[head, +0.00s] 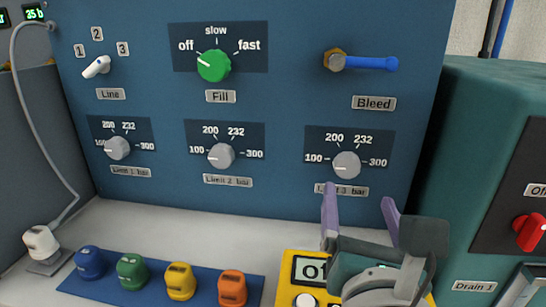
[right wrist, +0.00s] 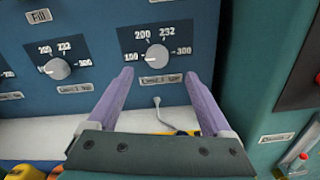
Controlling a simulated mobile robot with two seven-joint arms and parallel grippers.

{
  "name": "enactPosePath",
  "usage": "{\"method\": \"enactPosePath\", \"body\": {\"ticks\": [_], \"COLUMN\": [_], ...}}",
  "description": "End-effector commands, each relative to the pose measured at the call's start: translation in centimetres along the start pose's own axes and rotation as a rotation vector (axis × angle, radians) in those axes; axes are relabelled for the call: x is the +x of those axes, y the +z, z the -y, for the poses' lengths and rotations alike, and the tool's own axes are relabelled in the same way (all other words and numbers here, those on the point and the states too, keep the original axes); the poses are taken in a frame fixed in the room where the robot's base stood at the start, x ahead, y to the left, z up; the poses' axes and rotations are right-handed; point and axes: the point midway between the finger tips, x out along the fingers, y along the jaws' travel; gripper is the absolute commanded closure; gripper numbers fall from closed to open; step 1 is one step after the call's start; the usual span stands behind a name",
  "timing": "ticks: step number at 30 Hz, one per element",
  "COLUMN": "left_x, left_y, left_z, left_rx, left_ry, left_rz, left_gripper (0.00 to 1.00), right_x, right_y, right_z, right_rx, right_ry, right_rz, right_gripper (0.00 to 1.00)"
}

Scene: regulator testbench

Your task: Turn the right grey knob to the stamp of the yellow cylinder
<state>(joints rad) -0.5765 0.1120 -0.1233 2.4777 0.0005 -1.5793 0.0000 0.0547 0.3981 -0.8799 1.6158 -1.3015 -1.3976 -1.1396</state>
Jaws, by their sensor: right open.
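The right grey knob (head: 346,165) sits on the blue panel above the label "Limit 3 bar". Its scale reads 100, 200, 232 and 300, and its white mark points left at 100. It also shows in the right wrist view (right wrist: 157,57). The yellow cylinder (head: 180,282) stands on a blue mat, between a green and an orange one; its stamp is too small to read. My right gripper (head: 358,196) is open and empty just below and in front of the knob. Its purple fingers (right wrist: 158,75) are spread either side below the knob. My left gripper is not seen.
Two more grey knobs (head: 221,156) (head: 117,148) are in the same row. Above are the green Fill knob (head: 213,66) and blue Bleed lever (head: 370,63). A yellow device (head: 287,284) with a display lies under my right gripper. A teal cabinet (head: 475,130) stands at right.

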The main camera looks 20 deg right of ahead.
Motion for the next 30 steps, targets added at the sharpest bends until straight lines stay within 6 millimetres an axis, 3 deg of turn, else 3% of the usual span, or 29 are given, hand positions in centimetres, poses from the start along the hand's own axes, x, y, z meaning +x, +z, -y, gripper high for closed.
{"method": "enactPosePath", "body": {"ticks": [5, 12, 18, 30], "left_x": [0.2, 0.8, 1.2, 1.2], "left_y": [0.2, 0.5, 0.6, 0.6], "left_z": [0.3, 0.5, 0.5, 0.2], "left_rx": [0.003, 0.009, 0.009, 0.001], "left_ry": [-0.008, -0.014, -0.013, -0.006], "left_rz": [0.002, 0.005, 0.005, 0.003], "left_gripper": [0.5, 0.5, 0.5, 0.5], "right_x": [1.8, 6.5, 9.1, 9.9], "right_y": [0.1, 0.1, 0.1, 0.1], "right_z": [-0.1, -0.1, -0.1, -0.1], "right_rx": [-0.017, -0.015, -0.012, -0.011], "right_ry": [0.009, 0.005, 0.005, 0.005], "right_rz": [0.014, 0.013, 0.009, 0.006], "right_gripper": [0.16, 0.16, 0.16, 0.18]}}
